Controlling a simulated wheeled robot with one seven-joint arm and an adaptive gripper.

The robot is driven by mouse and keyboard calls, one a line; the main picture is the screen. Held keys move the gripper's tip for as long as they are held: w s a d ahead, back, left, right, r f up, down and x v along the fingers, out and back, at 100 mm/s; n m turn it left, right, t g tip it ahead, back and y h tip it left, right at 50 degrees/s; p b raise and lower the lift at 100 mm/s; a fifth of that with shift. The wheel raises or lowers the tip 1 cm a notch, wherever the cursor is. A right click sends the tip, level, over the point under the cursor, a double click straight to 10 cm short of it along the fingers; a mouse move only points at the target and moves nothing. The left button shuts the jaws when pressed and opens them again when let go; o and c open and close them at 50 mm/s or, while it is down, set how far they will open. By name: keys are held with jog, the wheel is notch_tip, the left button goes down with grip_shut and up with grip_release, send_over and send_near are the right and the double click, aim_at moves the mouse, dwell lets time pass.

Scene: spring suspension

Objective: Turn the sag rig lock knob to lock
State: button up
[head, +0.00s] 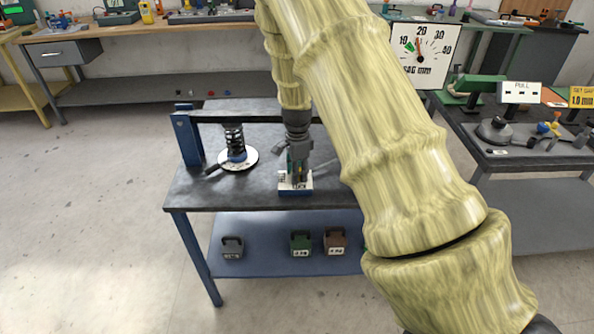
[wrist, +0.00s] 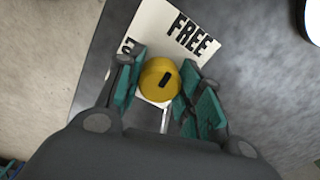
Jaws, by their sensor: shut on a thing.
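The knob sits on a white label plate (wrist: 205,30) that reads "FREE" at the top right; other lettering at the left is mostly covered by a finger. In the head view my gripper (head: 297,172) points down over the small white and blue lock block (head: 296,190) at the table's front edge. It hides the knob there.
A black coil spring (head: 234,140) stands on a white disc (head: 238,158) to the left, under a dark crossbar (head: 235,116). Weights, including a green one (head: 300,243), lie on the lower shelf (head: 265,262). A "SAG mm" dial (head: 421,55) is behind right.

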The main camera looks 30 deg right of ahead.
jog(key=n+p, duration=0.1)
jog(key=n, duration=0.3)
jog(key=shift+r+p, duration=0.1)
jog(key=shift+p, duration=0.25)
jog(key=n+p, duration=0.1)
jog(key=n, duration=0.3)
jog(key=shift+n, duration=0.3)
jog(key=n+p, duration=0.1)
jog(key=n, duration=0.3)
jog(key=shift+n, duration=0.3)
jog(key=shift+d+n+p, duration=0.1)
jog(key=shift+n+p, duration=0.25)
jog(key=shift+n, duration=1.45)
jog(key=o, duration=1)
jog(key=shift+s, duration=0.1)
notch_tip(320, 180, up, 12)
